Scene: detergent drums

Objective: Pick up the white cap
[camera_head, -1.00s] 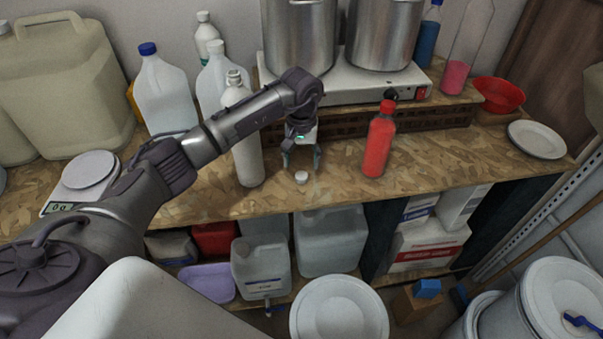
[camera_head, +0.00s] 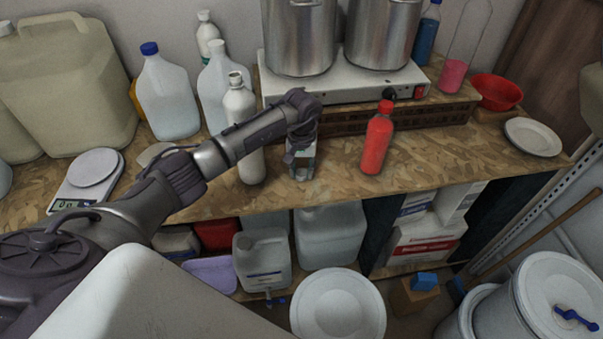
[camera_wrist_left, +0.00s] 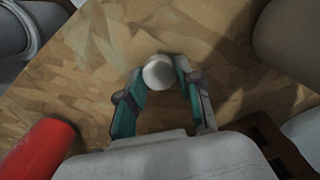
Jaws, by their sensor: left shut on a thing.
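The white cap (camera_wrist_left: 159,72) is small and round and shows in the left wrist view between the fingertips of my left gripper (camera_wrist_left: 158,80). The teal-padded fingers are closed against its two sides. The cap is at the worktop's surface; I cannot tell if it touches the wood. In the head view my left gripper (camera_head: 302,172) points down at the worktop near its front edge, between the white bottle and the red bottle. The cap cannot be made out there. My right gripper is not in view.
A white bottle (camera_head: 242,125) stands left of the gripper and a red bottle (camera_head: 378,140) stands right of it. Behind is a white hotplate (camera_head: 345,85) with steel pots. A scale (camera_head: 94,170) is at the left. The worktop (camera_head: 440,170) right of the red bottle is clear.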

